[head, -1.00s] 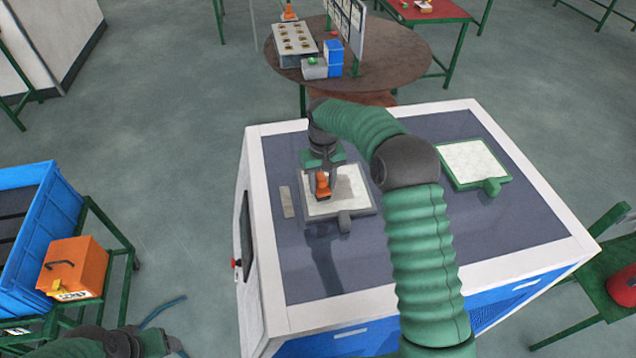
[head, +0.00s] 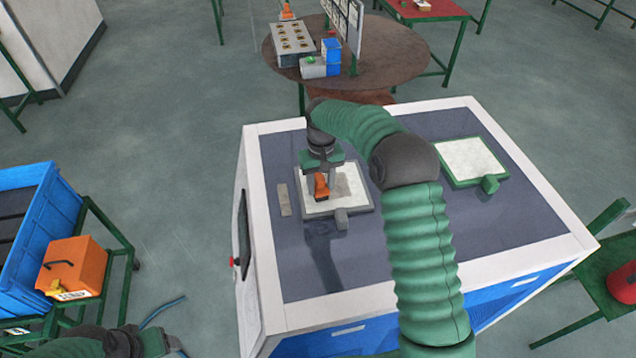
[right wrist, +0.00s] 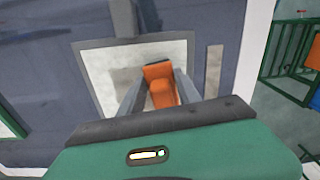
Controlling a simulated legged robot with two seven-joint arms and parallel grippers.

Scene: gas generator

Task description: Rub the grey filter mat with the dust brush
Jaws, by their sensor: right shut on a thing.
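The grey filter mat (head: 352,188) lies on the dark top of the generator, a pale pad in a grey frame with a grey tab at its near side. Darker smudges show on its pad in the right wrist view (right wrist: 117,76). My right gripper (head: 321,187) is over the left part of the mat, shut on the orange dust brush (head: 321,184). The brush also shows between the fingers in the right wrist view (right wrist: 160,85). Its bristle end is hard to see, so I cannot tell whether it touches the pad. My left gripper (head: 150,342) is low at the left edge, its fingers unclear.
A green-framed filter mat (head: 470,161) lies to the right on the generator top (head: 500,222). A thin beige strip (head: 284,200) lies left of the grey mat. An orange box (head: 72,265) and blue crate (head: 25,225) stand at the left.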

